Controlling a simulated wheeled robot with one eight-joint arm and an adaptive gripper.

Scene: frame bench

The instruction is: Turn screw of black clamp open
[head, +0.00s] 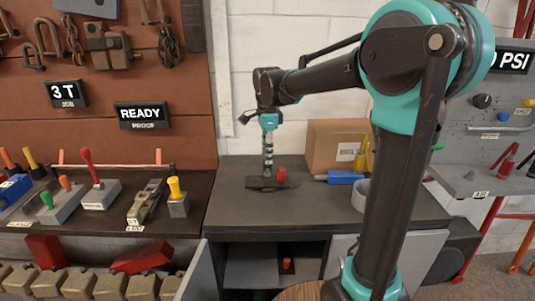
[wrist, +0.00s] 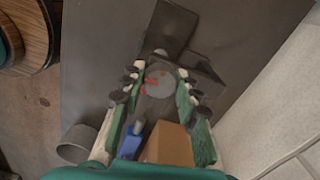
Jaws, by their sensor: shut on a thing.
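The black clamp (head: 262,185) lies low and flat on the dark bench top, below my gripper (head: 268,160). In the wrist view its dark body (wrist: 172,28) runs away from between my fingers. My gripper (wrist: 159,88) points down and its two green-and-white fingers stand on either side of a round grey piece (wrist: 160,74), which appears to be the head of the clamp's screw. The fingers are shut on it. A small red part (head: 281,174) shows beside the clamp, and red also shows between the fingers. The screw's thread is hidden.
A cardboard box (head: 337,145), a blue tool (head: 345,176) and a grey cylinder (head: 360,196) stand to the right on the bench. Tools and grey blocks fill the left bench (head: 110,220). The front of the middle bench (head: 290,215) is clear.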

